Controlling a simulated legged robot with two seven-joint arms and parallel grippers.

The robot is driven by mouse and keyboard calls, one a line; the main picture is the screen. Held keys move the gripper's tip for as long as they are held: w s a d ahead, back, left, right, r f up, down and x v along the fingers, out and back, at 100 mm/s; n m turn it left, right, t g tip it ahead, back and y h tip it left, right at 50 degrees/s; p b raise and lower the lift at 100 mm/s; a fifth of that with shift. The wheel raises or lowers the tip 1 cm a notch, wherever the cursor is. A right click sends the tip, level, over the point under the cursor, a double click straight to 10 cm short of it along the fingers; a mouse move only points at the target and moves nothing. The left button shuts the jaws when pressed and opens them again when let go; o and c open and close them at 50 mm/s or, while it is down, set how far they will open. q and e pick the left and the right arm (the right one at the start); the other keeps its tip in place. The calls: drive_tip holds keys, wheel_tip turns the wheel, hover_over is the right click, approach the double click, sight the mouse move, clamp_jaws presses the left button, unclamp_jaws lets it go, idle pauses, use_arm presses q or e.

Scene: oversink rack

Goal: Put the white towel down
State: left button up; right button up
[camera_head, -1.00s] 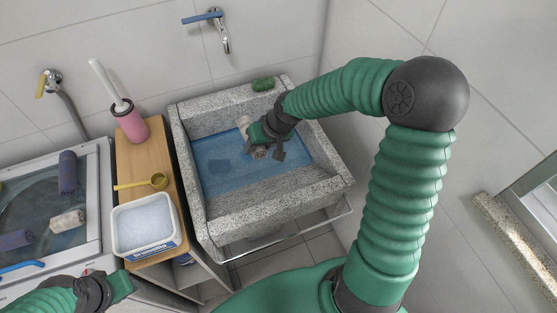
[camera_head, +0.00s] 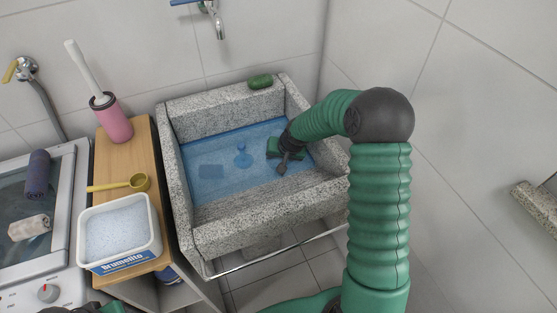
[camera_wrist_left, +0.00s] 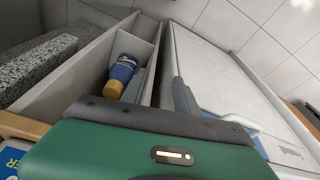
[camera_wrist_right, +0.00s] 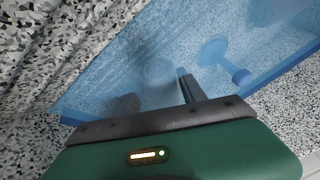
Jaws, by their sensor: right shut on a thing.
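My right gripper (camera_head: 283,160) is down in the water of the granite sink (camera_head: 262,218), near the sink's right wall. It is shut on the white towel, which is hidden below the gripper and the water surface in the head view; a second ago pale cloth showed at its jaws. In the right wrist view one dark finger (camera_wrist_right: 190,88) points into the blue water, and the held towel cannot be made out clearly.
A green sponge (camera_head: 260,82) sits on the back rim.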

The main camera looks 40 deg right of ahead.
drive_tip(key=shift+f, duration=0.45)
drive_tip(key=o, duration=1.4)
drive_tip(key=shift+c, duration=0.2)
drive_tip(key=p+v, duration=0.3)
drive_tip(key=v, duration=1)
drive_tip(key=shift+w+p, duration=0.25)
drive_tip(key=shift+p, duration=0.05)
drive_tip(key=shift+r, duration=0.15)
